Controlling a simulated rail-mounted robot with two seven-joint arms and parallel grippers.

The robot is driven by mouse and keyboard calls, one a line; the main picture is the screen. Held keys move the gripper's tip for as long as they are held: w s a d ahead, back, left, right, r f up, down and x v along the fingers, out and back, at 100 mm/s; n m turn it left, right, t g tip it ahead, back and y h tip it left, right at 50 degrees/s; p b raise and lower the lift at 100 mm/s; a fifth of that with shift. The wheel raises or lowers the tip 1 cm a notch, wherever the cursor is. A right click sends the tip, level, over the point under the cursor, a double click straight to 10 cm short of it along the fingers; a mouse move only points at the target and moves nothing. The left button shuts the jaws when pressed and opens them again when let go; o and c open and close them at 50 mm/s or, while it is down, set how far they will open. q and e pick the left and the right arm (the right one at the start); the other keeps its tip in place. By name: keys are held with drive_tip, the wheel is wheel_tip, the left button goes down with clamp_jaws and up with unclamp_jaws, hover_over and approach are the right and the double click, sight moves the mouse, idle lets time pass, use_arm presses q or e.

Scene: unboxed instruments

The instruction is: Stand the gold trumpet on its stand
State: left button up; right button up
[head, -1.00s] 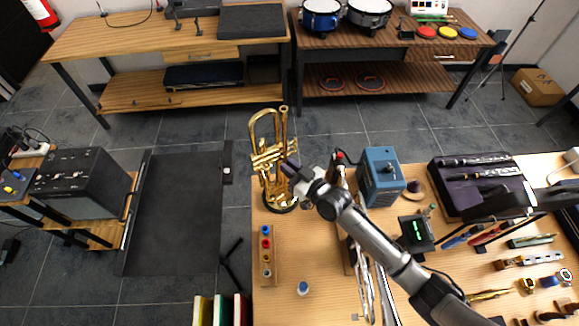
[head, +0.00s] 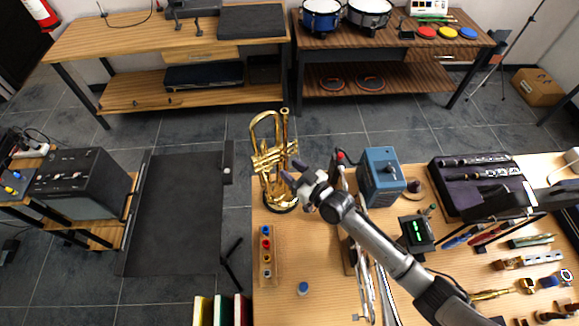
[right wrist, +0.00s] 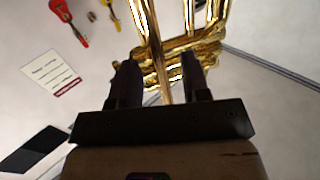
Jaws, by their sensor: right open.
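The gold trumpet (head: 268,160) stands upright at the far left corner of the wooden table. A dark round base (head: 281,207), seemingly its stand, shows under it; the join between them is hidden. My right gripper (head: 294,171) is open just right of the trumpet, with a small gap in the head view. In the right wrist view my right gripper (right wrist: 160,78) has its two dark fingers apart, with gold tubing (right wrist: 163,45) of the trumpet showing between and beyond them. Whether the fingers touch it cannot be told. My left gripper is not in view.
A blue box (head: 382,178) and silver tubing (head: 362,285) lie near my right arm. A rack of coloured pieces (head: 266,252) and a small blue-topped jar (head: 303,288) stand in front of the trumpet. An instrument case (head: 452,190) is at right. Bare wood shows around the jar.

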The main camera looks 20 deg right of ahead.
drive_tip(key=p+v, duration=0.4)
drive_tip(key=v, duration=0.8)
drive_tip(key=shift+s, duration=0.4)
drive_tip(key=shift+d+r, duration=0.1)
drive_tip(key=shift+r, duration=0.05)
